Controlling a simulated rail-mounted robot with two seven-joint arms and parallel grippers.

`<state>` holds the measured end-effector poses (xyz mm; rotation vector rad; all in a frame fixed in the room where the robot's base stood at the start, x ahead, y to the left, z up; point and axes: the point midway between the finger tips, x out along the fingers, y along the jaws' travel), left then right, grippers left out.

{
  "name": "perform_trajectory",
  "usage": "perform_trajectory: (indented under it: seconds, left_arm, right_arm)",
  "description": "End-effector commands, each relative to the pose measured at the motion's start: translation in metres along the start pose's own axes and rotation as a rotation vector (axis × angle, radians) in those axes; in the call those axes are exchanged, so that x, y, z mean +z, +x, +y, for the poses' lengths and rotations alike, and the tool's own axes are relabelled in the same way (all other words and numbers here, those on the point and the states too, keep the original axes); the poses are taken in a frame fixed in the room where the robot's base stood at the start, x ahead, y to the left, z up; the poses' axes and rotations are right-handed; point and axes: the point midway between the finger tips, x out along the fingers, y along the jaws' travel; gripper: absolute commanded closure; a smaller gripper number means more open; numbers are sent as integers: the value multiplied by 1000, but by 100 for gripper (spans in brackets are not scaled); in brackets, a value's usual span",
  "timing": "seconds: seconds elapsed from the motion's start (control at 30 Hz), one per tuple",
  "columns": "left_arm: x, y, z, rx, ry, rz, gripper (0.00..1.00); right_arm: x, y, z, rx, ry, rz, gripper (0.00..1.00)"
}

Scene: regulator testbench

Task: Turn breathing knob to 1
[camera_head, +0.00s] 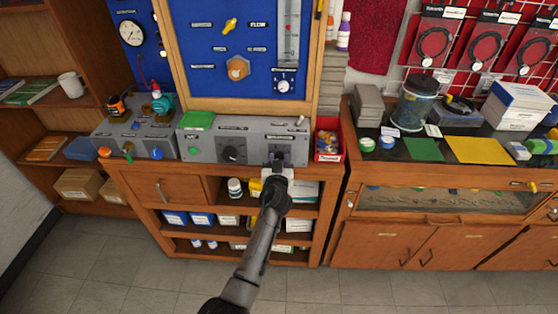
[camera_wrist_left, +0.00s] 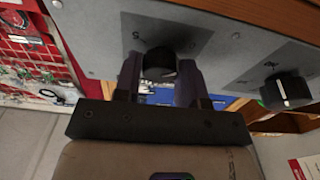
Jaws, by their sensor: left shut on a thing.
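The grey control box (camera_head: 205,147) stands on the wooden bench and carries two dark knobs on its front. My left gripper (camera_head: 279,163) is at the right-hand knob, which it mostly hides in the head view. In the left wrist view, my left gripper (camera_wrist_left: 160,72) has one finger on each side of this black round knob (camera_wrist_left: 158,58) and is shut on it. A dial digit shows beside the knob, but its pointer is hidden, so I cannot tell its setting. The other knob (camera_head: 232,152) is free; it also shows in the left wrist view (camera_wrist_left: 286,92). My right gripper is not in view.
A red bin (camera_head: 328,152) stands just right of the control box. A green pad (camera_head: 198,120) lies on top of the box. A smaller grey unit (camera_head: 135,140) with coloured knobs stands to the left. A blue panel (camera_head: 205,70) rises behind. Open shelves are below.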

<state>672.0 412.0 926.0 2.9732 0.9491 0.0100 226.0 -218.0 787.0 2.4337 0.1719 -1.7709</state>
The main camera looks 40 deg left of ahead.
Motion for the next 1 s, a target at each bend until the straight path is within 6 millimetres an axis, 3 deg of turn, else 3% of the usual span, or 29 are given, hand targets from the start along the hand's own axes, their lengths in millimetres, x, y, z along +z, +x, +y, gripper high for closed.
perform_trajectory:
  seconds: [0.37,1.0]
  left_arm:
    - [-2,0,-1,18,91,1,86]
    - [-3,0,-2,126,616,-1,86]
  right_arm:
    - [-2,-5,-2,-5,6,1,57]
    - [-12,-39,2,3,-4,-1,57]
